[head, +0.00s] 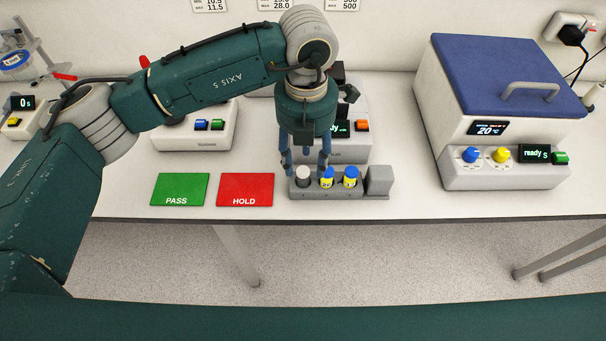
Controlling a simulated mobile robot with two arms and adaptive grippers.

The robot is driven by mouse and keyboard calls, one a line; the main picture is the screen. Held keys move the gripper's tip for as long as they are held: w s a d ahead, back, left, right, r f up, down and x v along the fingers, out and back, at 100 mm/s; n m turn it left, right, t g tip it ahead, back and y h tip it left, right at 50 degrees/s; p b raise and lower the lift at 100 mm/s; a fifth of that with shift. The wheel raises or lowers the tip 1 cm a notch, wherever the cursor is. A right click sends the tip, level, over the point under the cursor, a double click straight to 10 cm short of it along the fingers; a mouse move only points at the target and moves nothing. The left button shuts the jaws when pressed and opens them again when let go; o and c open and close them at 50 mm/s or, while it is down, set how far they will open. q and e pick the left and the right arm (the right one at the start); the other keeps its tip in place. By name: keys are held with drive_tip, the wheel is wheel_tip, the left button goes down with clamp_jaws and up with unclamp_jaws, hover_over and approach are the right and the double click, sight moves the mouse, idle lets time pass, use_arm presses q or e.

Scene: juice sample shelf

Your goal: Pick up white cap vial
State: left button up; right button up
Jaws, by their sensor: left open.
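The white cap vial (304,174) stands upright at the left end of a grey rack (328,194) near the table's front edge. Two vials with blue caps and yellow bodies, a middle one (327,177) and a right one (350,176), stand beside it in the same rack. My left gripper (305,170) points down from above, open, with its blue fingers at either side of the white cap vial. Whether the fingers touch it I cannot tell. My right gripper is not in view.
A green PASS mat (180,188) and a red HOLD mat (245,188) lie left of the rack. A grey block (379,181) adjoins its right end. Instruments stand behind, and a blue-lidded machine (505,110) stands at the right.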

sight(303, 171)
use_arm(q)
drive_tip(key=shift+f+p, duration=0.3)
drive_tip(key=shift+p, duration=0.05)
drive_tip(key=f+p, duration=0.2)
drive_tip(key=f, duration=0.1)
drive_tip(key=shift+a+f, duration=0.2)
drive_tip(key=shift+f, duration=0.65)
clamp_jaws()
